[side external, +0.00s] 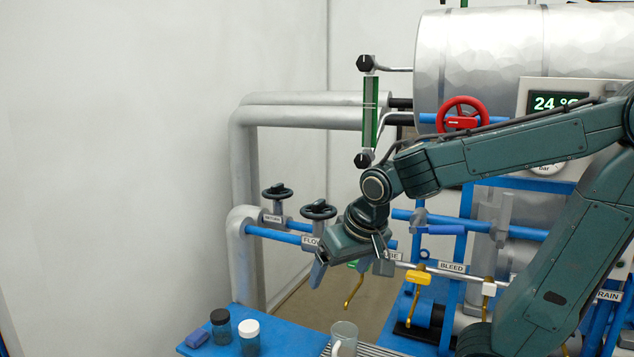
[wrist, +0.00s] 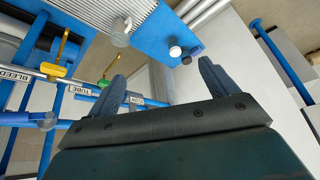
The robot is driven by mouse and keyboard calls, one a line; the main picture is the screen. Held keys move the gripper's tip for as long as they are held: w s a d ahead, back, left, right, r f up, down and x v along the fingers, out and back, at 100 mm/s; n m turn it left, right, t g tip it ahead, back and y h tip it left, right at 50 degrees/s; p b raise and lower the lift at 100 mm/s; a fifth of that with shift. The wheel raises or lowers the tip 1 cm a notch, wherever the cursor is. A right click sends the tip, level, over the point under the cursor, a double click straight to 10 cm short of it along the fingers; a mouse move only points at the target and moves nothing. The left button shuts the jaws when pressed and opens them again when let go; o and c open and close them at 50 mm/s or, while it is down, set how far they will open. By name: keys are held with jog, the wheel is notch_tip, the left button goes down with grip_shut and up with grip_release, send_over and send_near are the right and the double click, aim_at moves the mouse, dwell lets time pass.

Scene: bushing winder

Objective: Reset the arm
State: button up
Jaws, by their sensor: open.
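My gripper (side external: 350,258) hangs in the middle of the side external view, tilted down and to the left, in front of the labelled pipes. In the wrist view my gripper (wrist: 162,82) shows two blue-grey fingers spread wide apart with nothing between them. It is open and empty, above and apart from the blue bench. My dark green arm reaches in from the right and hides part of the piping behind it.
A blue bench (side external: 262,338) holds a white-capped jar (side external: 249,338), a black-capped jar (side external: 221,330), a blue block (side external: 197,337) and a clear mug (side external: 344,337). Black handwheels (side external: 318,210), a yellow-handled valve (side external: 418,278) and a red handwheel (side external: 462,115) stand close around. The left side is open.

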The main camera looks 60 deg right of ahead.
jog(key=s+a+r+n+t+y, duration=0.1)
jog(key=s+a+r+n+y, duration=0.1)
jog(key=s+a+n, duration=0.4)
jog(key=shift+s+a+r+n+y, duration=0.3)
jog(key=shift+s+a, duration=0.05)
jog(key=shift+s, duration=0.3)
dwell(0.5)
